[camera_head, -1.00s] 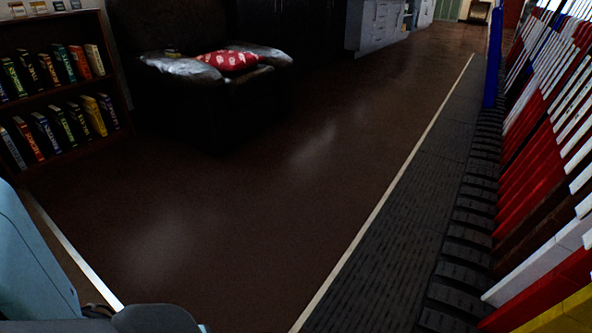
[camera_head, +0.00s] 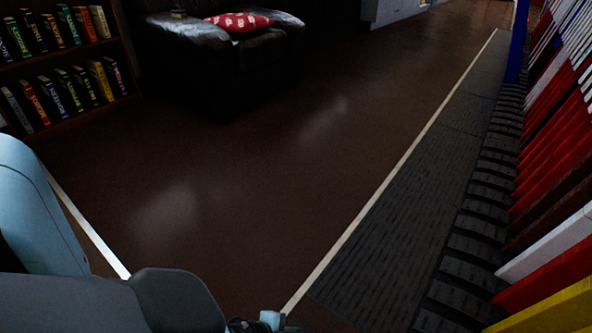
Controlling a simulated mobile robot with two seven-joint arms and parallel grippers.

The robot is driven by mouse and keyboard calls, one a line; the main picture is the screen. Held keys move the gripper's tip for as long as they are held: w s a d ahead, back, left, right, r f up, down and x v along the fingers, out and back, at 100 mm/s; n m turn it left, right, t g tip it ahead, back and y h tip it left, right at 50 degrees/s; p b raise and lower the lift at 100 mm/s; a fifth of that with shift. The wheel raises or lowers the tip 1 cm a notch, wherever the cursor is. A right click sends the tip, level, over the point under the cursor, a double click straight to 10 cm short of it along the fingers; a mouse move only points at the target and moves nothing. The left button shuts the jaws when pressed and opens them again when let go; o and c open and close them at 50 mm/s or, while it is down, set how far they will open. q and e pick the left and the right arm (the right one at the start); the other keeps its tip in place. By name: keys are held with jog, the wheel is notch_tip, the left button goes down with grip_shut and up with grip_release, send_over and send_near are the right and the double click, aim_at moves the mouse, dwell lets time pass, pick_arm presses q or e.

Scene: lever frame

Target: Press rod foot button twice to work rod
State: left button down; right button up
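The lever frame runs along the right side, with a row of slanted levers in red (camera_head: 560,155), white (camera_head: 548,243), blue and yellow (camera_head: 550,308). Dark ribbed curved segments (camera_head: 471,248) line the foot of the levers. I cannot pick out a rod or a foot button for certain. My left arm, light blue and dark grey, comes in at the bottom left. A small dark and silver part of it shows at the bottom edge, but no gripper fingers are visible. My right gripper is not in view.
A grey textured mat strip (camera_head: 400,220) with a pale edge line lies beside the levers. The brown floor (camera_head: 250,180) is clear. A dark armchair (camera_head: 240,75) with a red cushion (camera_head: 240,21) and a bookcase (camera_head: 75,115) stand at the back left. A blue post (camera_head: 517,45) stands far right.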

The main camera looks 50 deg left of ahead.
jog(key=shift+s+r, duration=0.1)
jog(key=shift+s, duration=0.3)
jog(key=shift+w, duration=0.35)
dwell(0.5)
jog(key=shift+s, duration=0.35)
pick_arm(q)
jog(key=shift+f, duration=0.1)
jog(key=shift+f, duration=0.35)
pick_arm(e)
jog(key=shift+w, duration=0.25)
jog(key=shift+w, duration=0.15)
